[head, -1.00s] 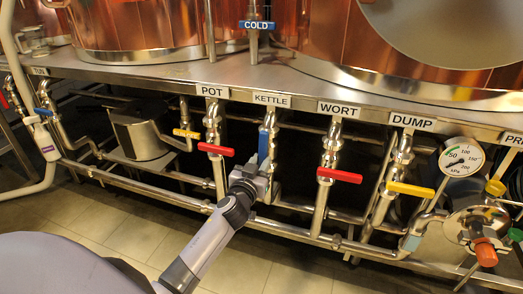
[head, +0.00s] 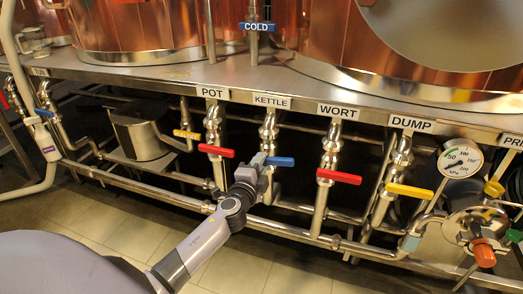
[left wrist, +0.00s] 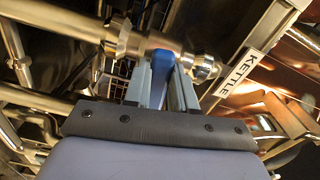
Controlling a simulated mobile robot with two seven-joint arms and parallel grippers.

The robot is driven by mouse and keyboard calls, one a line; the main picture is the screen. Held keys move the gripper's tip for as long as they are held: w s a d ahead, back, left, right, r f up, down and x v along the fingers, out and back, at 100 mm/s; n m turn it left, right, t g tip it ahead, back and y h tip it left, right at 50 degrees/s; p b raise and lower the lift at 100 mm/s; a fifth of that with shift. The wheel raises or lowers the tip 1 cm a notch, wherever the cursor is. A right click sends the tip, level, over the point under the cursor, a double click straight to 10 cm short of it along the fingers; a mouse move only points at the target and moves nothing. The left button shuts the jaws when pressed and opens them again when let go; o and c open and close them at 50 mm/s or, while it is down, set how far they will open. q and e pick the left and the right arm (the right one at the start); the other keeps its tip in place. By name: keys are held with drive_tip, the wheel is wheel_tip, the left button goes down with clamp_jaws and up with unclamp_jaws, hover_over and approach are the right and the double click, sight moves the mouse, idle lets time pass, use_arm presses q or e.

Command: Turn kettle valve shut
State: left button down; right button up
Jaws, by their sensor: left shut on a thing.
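The kettle valve's blue lever (head: 282,162) sits on the vertical pipe below the KETTLE label (head: 272,101). The lever now lies across the pipe, roughly level, with its visible part to the right. My left gripper (head: 259,163) is at the valve, shut on the blue lever. In the left wrist view the blue lever (left wrist: 163,66) shows between the two fingers of the left gripper (left wrist: 164,80), and the KETTLE label (left wrist: 240,72) is at the right. The gripper hides part of the lever. My right gripper is not in view.
Red POT (head: 216,151) and WORT (head: 339,177) levers flank the kettle valve, both lying across their pipes. The yellow DUMP lever (head: 410,190) and a pressure gauge (head: 460,159) are farther right. The steel shelf edge (head: 300,103) runs above; a horizontal pipe (head: 285,230) runs below.

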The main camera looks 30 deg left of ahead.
use_arm(q)
drive_tip(key=c, duration=1.2)
unclamp_jaws()
drive_tip(key=shift+m, duration=0.5)
drive_tip(key=shift+o, duration=0.6)
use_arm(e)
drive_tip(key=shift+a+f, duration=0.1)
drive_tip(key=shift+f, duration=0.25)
use_arm(q)
drive_tip(key=v, duration=0.6)
drive_tip(key=shift+p, duration=0.4)
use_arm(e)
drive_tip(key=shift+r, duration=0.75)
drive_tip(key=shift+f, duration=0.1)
